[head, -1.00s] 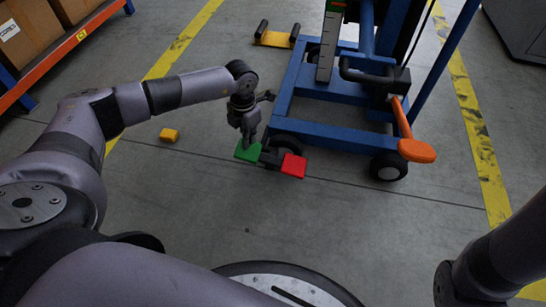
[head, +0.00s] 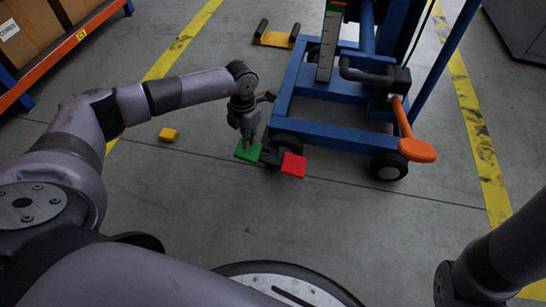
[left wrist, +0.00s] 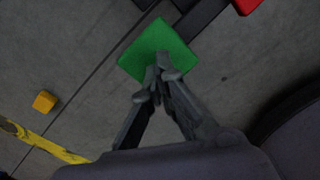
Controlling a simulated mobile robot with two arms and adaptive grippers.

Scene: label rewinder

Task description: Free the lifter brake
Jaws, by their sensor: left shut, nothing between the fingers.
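The blue lifter (head: 330,125) stands on the floor at the upper middle of the head view. Its brake has a green pedal (head: 249,152) and a red pedal (head: 293,165) beside the near left wheel (head: 286,142). My left gripper (head: 246,141) is shut and empty, pointing down with its tips at the green pedal. In the left wrist view the closed fingertips (left wrist: 161,72) overlap the green pedal (left wrist: 158,48); I cannot tell if they press on it. A corner of the red pedal (left wrist: 246,5) shows there too. My right gripper is out of view.
An orange-handled lever (head: 417,150) sticks out from the lifter's right side. A yellow block (head: 169,134) lies on the floor left of my gripper. A shelf with boxes (head: 35,35) stands at the upper left. The floor in front of the lifter is clear.

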